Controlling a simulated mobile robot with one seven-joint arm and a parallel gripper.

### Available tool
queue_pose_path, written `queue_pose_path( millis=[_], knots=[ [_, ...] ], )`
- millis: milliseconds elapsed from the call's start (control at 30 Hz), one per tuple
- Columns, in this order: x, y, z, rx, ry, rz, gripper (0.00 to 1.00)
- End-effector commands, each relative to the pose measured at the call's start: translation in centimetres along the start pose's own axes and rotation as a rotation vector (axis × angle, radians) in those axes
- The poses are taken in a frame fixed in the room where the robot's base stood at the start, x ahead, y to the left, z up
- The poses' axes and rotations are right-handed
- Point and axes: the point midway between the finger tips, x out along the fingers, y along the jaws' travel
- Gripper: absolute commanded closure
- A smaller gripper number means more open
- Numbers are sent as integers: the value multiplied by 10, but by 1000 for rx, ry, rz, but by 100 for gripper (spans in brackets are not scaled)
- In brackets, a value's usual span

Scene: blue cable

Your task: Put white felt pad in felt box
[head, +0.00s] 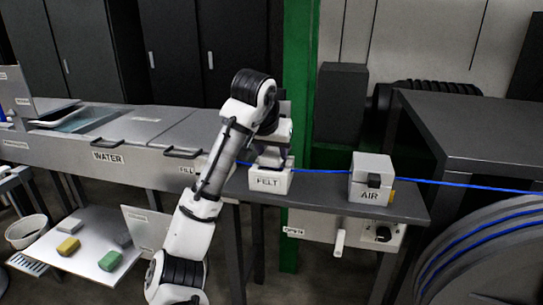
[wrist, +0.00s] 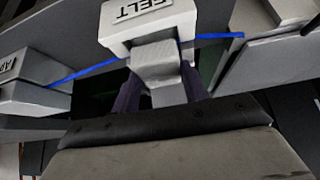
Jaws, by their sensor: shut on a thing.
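The felt box (head: 268,179) is a white block marked FELT on the grey bench, and it appears upside down at the top of the wrist view (wrist: 150,17). My gripper (wrist: 160,82) is shut on a pale block (wrist: 155,54), which looks like the white felt pad. The pad is at the felt box's opening, overlapping its edge in the wrist view; I cannot tell how deep it sits. In the head view my gripper (head: 270,155) is right above the box, and my wrist hides most of the pad.
A blue cable (head: 455,185) runs along the bench through the felt box and the air box (head: 371,179) to a reel at right. The water trough (head: 85,120) is at left. A low white shelf (head: 88,271) holds several coloured pads.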

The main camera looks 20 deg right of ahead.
Motion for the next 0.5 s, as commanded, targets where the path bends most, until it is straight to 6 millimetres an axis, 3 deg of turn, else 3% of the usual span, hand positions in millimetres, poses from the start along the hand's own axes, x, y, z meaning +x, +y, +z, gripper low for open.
queue_pose_path(
  millis=[100, 467, 500],
  knots=[
    [13, -1, 9, -2, -1, 0, 77],
    [17, 0, 11, 0, 0, 1, 77],
    [16, 0, 11, 0, 0, 1, 50]
  ],
)
